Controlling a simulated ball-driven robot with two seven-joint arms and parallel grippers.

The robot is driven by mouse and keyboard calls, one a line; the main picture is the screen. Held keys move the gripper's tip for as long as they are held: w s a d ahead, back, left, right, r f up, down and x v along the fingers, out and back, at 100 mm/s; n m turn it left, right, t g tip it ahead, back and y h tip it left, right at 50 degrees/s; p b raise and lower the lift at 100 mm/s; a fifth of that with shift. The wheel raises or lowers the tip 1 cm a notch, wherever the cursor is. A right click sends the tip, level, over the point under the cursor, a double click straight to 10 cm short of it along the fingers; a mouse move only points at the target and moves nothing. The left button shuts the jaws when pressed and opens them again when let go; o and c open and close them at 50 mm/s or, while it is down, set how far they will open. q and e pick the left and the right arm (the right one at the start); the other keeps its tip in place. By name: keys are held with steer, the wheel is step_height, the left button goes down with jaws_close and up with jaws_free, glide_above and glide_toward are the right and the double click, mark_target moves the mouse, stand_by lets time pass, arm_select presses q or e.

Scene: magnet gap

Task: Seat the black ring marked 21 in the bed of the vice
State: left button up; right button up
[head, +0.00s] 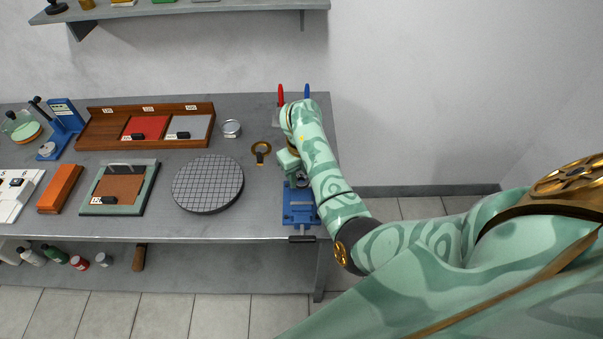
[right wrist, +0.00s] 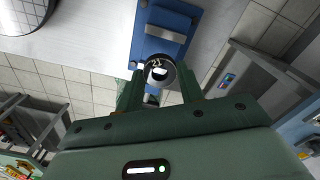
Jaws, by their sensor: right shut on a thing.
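The blue vice (head: 300,207) stands at the right front edge of the bench; its blue body (right wrist: 166,28) also shows in the right wrist view. My right gripper (head: 297,176) is at the vice's far end in the head view. In the right wrist view its fingers (right wrist: 160,82) are shut on a dark round ring (right wrist: 153,65) with a white label. The label is too small to read. The ring overlaps one end of the vice in that view; whether it touches the bed I cannot tell. My left gripper is not in view.
A wooden tray (head: 95,131) and a green-framed board (head: 148,190) are farther left. Red and blue upright tools (head: 281,95) stand behind my right arm.

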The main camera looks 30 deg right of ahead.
mark_target(301, 196)
steer(key=shift+f+b, duration=2.15)
steer(key=shift+f, duration=0.65)
steer(key=shift+f, duration=0.15)
